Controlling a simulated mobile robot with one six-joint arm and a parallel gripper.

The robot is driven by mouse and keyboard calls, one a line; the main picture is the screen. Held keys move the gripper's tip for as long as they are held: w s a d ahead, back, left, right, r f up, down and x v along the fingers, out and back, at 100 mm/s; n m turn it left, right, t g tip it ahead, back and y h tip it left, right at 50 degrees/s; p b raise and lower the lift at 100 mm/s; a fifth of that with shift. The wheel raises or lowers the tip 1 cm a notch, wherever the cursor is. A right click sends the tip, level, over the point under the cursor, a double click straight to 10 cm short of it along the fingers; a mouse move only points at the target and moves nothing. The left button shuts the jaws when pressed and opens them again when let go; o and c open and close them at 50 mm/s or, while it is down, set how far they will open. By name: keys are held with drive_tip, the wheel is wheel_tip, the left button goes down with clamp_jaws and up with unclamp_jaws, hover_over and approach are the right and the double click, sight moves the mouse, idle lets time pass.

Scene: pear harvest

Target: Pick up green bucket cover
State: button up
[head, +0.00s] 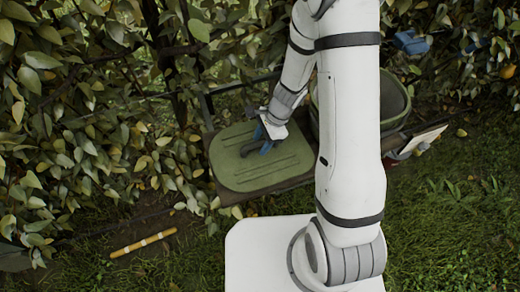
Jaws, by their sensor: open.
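The green bucket cover (258,176) lies flat on a brown board or bench (214,180) left of my arm in the head view. It is a rounded square with raised ridges and a dark handle (257,154) near its middle. My gripper (262,145) is at the handle, with its blue fingers open. The fingers overlap the handle in the picture, and I cannot tell whether they touch it. A green bucket (394,100) stands behind my arm at the right, partly hidden by it.
Leafy branches (70,100) crowd the left and back. A yellow-banded stick (143,243) lies on the ground at lower left. A blue object (411,41) is at upper right, and a pale flat panel (423,138) is right of the bucket. Grass at lower right is clear.

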drive_tip(key=shift+a+f, duration=0.15)
drive_tip(key=shift+f, duration=0.4)
clamp_jaws()
